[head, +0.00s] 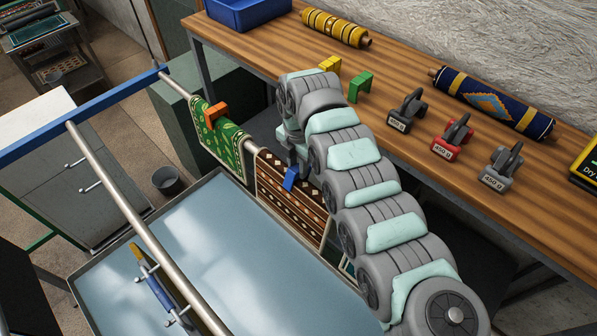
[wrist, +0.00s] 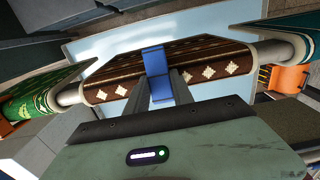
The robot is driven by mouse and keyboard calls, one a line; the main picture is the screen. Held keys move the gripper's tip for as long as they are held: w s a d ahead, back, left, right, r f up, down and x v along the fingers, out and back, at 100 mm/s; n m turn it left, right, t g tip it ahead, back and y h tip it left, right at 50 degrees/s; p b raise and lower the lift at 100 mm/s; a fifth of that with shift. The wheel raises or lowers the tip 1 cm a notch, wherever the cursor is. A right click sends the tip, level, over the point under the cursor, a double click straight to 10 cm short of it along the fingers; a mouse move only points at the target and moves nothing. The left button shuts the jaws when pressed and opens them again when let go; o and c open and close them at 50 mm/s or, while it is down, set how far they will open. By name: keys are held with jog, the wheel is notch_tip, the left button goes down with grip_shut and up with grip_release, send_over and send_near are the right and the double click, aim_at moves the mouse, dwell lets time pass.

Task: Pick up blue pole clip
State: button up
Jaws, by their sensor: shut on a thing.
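The blue pole clip (head: 290,178) is at the top edge of the brown patterned rug (head: 285,203), which hangs over the pole. In the wrist view the blue clip (wrist: 155,72) lies between the two fingers of my gripper (wrist: 160,88), which is shut on it. The brown rug (wrist: 205,60) shows behind the clip, folded over the pole. I cannot tell whether the clip still touches the rug or pole. In the head view my arm hides most of the gripper.
A green rug (head: 222,135) with an orange clip (head: 215,115) hangs to the left on the same pole. A wide water tray (head: 215,225) lies below. The wooden bench (head: 395,85) behind holds yellow and green clips, weights and rolled rugs.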

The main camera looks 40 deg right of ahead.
grip_shut()
notch_tip(320, 180, up, 20)
jog(key=b, duration=0.2)
dwell(0.6)
